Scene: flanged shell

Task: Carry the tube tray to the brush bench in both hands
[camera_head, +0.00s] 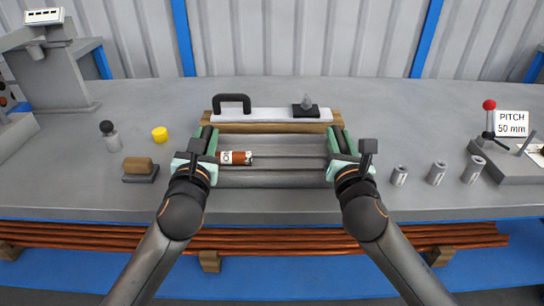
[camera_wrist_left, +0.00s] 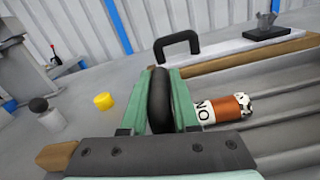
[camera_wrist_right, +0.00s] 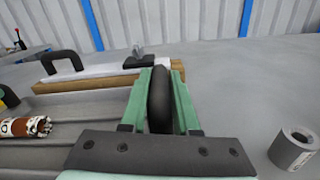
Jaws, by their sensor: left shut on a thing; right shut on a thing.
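The grey tube tray (camera_head: 285,181), with long grooves, is at the middle of the grey bench. A short tube with a brown-and-white label (camera_head: 236,158) lies in it near its left end; it also shows in the left wrist view (camera_wrist_left: 222,110). My left gripper (camera_head: 207,140) is shut on the tray's left black handle (camera_wrist_left: 160,100). My right gripper (camera_head: 342,142) is shut on the tray's right black handle (camera_wrist_right: 159,100). The green fingers stand on both sides of each handle. I cannot tell whether the tray touches the bench.
Behind the tray is a white plate on a wooden block (camera_head: 270,115), with a black handle and a small black-based piece. Left are a yellow cap (camera_head: 159,134), a brush-like block (camera_head: 139,169) and a knobbed post (camera_head: 110,136). Right are metal cylinders (camera_head: 437,173) and a lever fixture (camera_head: 510,160).

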